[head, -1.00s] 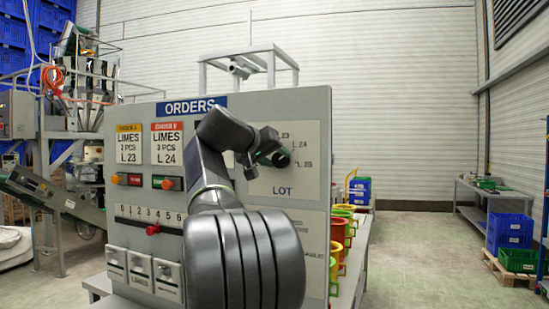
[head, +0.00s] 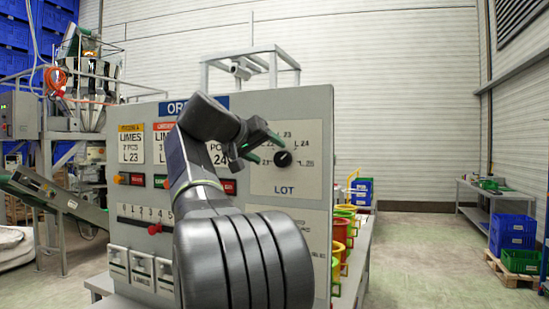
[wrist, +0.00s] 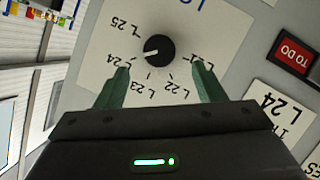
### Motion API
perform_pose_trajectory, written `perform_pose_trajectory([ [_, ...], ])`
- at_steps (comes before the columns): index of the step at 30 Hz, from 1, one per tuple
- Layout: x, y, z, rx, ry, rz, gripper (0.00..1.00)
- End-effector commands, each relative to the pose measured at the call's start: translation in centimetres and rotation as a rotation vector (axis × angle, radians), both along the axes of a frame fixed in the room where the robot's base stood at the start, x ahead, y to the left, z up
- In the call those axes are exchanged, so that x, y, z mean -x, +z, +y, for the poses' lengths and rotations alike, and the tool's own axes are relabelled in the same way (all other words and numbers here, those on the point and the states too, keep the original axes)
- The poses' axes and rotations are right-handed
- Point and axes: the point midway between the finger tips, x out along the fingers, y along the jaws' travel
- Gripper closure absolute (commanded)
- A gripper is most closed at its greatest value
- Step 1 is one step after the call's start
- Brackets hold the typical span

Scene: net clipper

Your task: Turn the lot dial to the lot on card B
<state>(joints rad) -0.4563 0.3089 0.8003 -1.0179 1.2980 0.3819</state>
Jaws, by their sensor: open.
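The lot dial (head: 283,158) is a round black knob on a white LOT plate, right side of the panel. In the wrist view the dial (wrist: 159,50) has a white pointer mark aimed at about the L 24 label (wrist: 104,66). The red-headed card (head: 163,145), its heading too small to read surely, is partly hidden by my arm; the yellow-headed card (head: 131,145) reads L 23. My gripper (head: 262,146) is open and empty, its fingers off the knob, to its left in the head view. In the wrist view the knob shows beyond the fingertips.
A third card (head: 217,152) reading L 24 sits behind my arm, with a red TO DO sign (wrist: 295,55) near it. A numbered slider with a red knob (head: 155,229) is lower left. Coloured round containers (head: 340,232) stand along the panel's right side.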

Motion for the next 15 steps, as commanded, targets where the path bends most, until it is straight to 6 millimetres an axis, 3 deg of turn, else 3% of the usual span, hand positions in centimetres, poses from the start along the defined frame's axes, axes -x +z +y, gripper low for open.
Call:
perform_pose_trajectory([
  [7,4.3,1.8,3.0,-0.001,0.003,-0.001,0.37],
  [15,6.3,2.6,4.3,0.0,0.0,0.001,0.37],
])
